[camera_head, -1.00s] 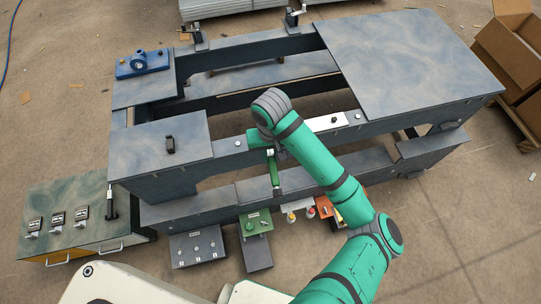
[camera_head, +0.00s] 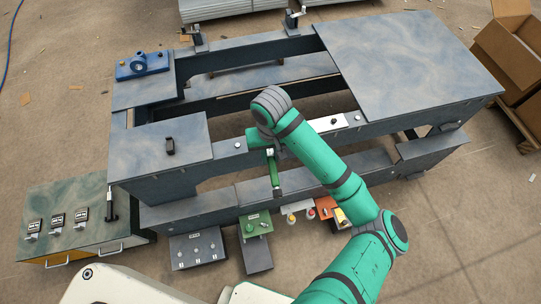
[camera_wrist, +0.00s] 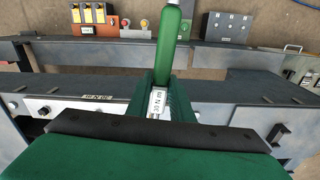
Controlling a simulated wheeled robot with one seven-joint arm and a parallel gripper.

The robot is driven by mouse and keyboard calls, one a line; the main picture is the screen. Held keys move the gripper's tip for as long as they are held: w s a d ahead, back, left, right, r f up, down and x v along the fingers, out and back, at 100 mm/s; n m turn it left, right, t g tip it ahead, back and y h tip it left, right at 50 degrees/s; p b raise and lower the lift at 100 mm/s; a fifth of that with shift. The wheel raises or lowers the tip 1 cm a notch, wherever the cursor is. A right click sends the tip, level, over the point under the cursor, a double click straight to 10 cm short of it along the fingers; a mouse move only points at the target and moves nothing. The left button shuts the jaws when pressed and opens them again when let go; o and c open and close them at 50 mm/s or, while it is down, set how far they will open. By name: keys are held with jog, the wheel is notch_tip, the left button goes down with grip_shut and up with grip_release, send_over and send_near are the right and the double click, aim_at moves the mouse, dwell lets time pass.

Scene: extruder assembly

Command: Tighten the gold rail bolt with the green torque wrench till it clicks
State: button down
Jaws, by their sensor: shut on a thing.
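The green torque wrench (camera_head: 274,172) hangs over the front rail of the machine frame, its handle toward the front. In the head view my gripper is mostly hidden by my wrist. I cannot make out the gold rail bolt in either view. The wrench's working end is hidden under my gripper.
The blue-grey machine frame (camera_head: 420,65) has wide openings between its rails. A low cabinet (camera_head: 75,210) is at the left, cardboard boxes (camera_head: 515,60) at the right.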

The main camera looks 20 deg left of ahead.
jog(key=shift+r, duration=2.5)
jog(key=shift+f, duration=0.1)
